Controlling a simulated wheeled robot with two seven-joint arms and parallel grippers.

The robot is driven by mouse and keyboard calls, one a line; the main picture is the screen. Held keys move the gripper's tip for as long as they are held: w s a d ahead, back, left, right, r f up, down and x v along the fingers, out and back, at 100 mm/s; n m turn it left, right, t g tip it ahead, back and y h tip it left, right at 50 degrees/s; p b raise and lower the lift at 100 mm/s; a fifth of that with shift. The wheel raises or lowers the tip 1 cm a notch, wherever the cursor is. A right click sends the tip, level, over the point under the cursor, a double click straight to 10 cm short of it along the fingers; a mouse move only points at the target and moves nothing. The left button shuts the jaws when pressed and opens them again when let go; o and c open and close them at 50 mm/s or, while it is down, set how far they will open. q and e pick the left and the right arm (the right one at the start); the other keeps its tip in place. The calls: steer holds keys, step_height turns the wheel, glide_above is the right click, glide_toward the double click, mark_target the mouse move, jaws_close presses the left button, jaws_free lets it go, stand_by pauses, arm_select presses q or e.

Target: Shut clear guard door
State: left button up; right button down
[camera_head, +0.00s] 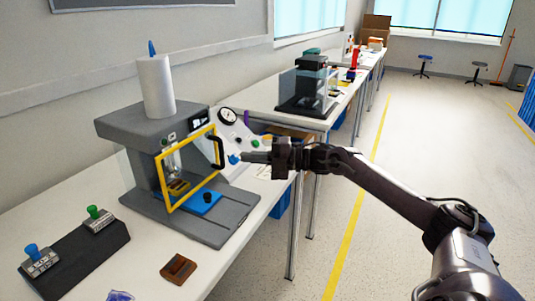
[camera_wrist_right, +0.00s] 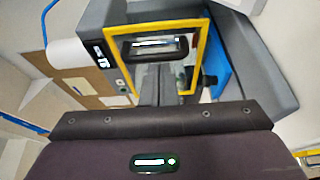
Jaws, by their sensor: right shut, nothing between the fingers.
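The clear guard door (camera_head: 161,181) has a yellow frame and a black handle (camera_head: 219,152). The door (camera_wrist_right: 199,52) and handle (camera_wrist_right: 180,47) also show in the right wrist view. My right gripper (camera_head: 245,157) is shut and empty, just right of the handle in the head view. In the right wrist view its fingertips (camera_wrist_right: 158,68) are close below the handle; I cannot tell if they touch. My left gripper is out of view.
The grey press (camera_head: 233,208) carries a white cylinder (camera_head: 156,87) on top and a blue block (camera_head: 200,204) on its base. A panel with a gauge (camera_head: 228,116) stands behind. A switch box (camera_head: 75,251) and brown block (camera_head: 178,267) lie in front.

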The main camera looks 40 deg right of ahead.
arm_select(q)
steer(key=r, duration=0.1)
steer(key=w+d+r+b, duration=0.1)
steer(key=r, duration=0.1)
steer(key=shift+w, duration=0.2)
arm_select(e)
steer(key=d, duration=0.5)
steer(key=shift+w+d+r, duration=0.15)
steer(key=shift+d+r, duration=0.1)
steer(key=shift+d, duration=0.15)
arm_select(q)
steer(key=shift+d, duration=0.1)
